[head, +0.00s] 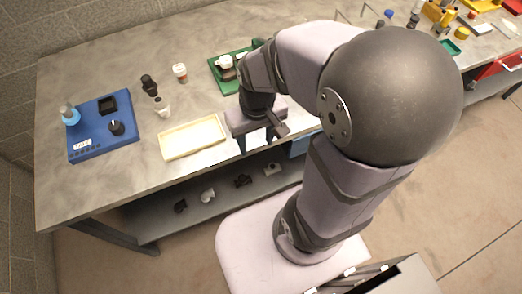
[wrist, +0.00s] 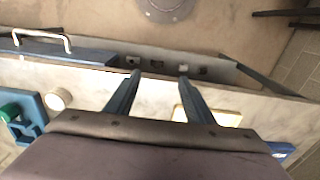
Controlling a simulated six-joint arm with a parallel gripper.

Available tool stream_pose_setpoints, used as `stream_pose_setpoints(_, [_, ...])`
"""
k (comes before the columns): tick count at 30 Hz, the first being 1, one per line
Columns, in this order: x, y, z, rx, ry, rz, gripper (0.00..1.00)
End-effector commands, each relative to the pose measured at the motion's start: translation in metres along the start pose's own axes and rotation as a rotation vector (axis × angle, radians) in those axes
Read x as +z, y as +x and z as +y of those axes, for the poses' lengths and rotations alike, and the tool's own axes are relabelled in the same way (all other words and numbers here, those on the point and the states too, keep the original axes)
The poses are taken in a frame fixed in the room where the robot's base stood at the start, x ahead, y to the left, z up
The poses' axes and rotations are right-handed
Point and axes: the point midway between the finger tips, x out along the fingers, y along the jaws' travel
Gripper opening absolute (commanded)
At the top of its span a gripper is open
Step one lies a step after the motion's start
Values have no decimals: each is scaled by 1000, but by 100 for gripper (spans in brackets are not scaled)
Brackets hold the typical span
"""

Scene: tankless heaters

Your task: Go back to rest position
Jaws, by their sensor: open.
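My gripper (head: 256,143) hangs over the front edge of the grey workbench (head: 125,180) in the head view, pointing down. In the wrist view my gripper (wrist: 156,80) shows two dark blue fingers spread apart with nothing between them. The bench's front edge and the floor lie beneath the fingers. My arm hides part of the bench behind it.
A cream tray (head: 193,155) lies just left of my gripper. A green board (head: 214,82) with items is behind it. A blue board (head: 92,149) and several small parts stand at left. More parts sit on a lower shelf (head: 222,205).

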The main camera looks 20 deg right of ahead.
Motion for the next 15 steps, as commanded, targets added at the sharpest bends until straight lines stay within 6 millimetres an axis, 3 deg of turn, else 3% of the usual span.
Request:
stream_pose_setpoints(4, [26,7,-1,10,15,-25,48])
stream_pose_setpoints(15, [32,9,-1,12,20,-32,48])
